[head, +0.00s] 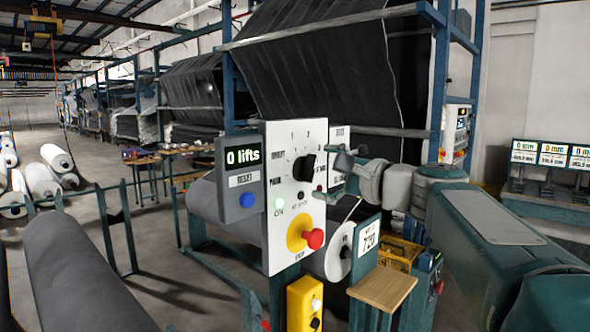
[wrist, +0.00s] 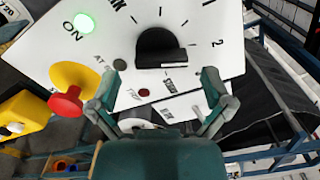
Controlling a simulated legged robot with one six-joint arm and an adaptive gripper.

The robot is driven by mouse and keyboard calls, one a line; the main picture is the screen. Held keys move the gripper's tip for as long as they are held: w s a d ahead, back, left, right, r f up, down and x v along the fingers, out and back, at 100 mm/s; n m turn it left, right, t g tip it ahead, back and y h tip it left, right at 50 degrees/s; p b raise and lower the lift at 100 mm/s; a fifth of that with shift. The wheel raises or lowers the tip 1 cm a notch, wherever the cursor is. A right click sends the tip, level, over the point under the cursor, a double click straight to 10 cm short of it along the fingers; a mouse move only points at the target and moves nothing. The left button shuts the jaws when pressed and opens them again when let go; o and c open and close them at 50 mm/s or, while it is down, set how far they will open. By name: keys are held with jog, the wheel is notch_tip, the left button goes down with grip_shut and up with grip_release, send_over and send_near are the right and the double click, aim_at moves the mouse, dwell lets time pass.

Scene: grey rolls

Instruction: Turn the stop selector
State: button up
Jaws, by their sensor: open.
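The stop selector is a black knob (head: 304,167) on a white upright panel (head: 285,245), with a scale of ticks and numbers around it. The knob (wrist: 160,50) also shows in the wrist view, near the top centre, turned relative to the picture. My gripper (head: 345,160) is just to the right of the knob in the head view. In the wrist view my gripper (wrist: 158,82) is open and empty, its two fingers spread wide. The knob lies beyond the fingertips, and no contact shows. Which mark the knob points at is hard to tell.
A red button (head: 314,238) on a yellow base sits low on the panel, below a lit green ON lamp (head: 279,204). A grey counter box (head: 240,180) reads "0 lifts". A yellow button box (head: 304,303) and a wooden shelf (head: 382,288) stand below. Dark rolls lie at left.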

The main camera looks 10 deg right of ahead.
aim_at(313, 170)
jog(key=shift+x, duration=1.6)
jog(key=c, duration=1)
jog(key=shift+f+n, duration=0.1)
jog(key=shift+n, duration=0.2)
jog(key=o, duration=1)
